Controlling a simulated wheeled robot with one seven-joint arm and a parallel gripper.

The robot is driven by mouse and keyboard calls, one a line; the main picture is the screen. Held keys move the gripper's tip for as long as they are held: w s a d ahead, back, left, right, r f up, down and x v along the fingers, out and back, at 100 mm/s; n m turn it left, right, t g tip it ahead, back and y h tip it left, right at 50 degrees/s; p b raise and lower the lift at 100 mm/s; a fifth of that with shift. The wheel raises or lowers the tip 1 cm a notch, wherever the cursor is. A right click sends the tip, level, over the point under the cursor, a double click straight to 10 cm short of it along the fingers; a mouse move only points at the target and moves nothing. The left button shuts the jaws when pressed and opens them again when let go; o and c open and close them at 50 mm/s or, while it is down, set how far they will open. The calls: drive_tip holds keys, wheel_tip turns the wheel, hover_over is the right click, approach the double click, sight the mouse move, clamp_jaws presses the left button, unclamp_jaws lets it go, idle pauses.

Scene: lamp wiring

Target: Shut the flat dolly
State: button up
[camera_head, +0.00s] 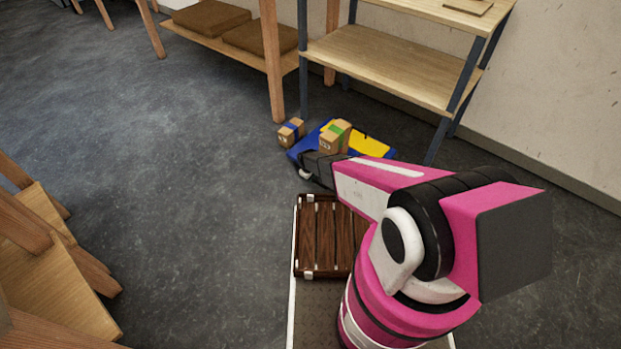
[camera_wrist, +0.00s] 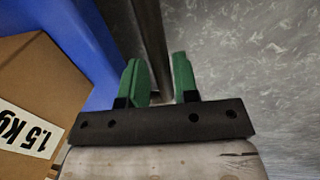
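A flat blue and yellow dolly (camera_head: 368,143) lies low on the floor beyond my arm in the head view, near the shelf's foot. Its blue side (camera_wrist: 85,40) fills the upper left of the wrist view. A cardboard box with a green band (camera_head: 336,136) is on or over it. My gripper (camera_wrist: 156,62) is at the dolly's near edge, its green fingers apart. A dark grey bar (camera_wrist: 150,35) shows in the gap between the fingers; I cannot tell whether they touch it. My arm hides part of the dolly in the head view.
A small box with a blue band (camera_head: 291,132) sits left of the dolly. A cardboard box marked 1.5 kg (camera_wrist: 35,90) is left of my gripper. A wooden shelf (camera_head: 385,70) stands behind. A slatted brown crate (camera_head: 318,237) is near my arm. Floor at left is open.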

sight(353, 136)
clamp_jaws()
drive_tip(key=w+d, duration=0.8)
drive_tip(key=w, duration=0.2)
drive_tip(key=w+d, duration=0.8)
drive_tip(key=w, duration=0.2)
drive_tip(key=w+d, duration=0.8)
drive_tip(key=w, duration=0.3)
drive_tip(key=shift+w+d, duration=0.1)
drive_tip(key=shift+w, duration=0.05)
drive_tip(key=shift+o, duration=2.1)
unclamp_jaws()
drive_tip(key=shift+r, duration=0.15)
drive_tip(key=shift+s+r, duration=0.2)
drive_tip(key=shift+r, duration=0.05)
drive_tip(key=r, duration=0.3)
drive_tip(key=s+r, duration=0.1)
drive_tip(key=r, duration=0.2)
drive_tip(key=a+r, duration=0.1)
drive_tip(key=r, duration=0.2)
drive_tip(key=shift+s+a+r, duration=0.1)
drive_tip(key=shift+s+r, duration=0.05)
drive_tip(key=shift+r, duration=0.25)
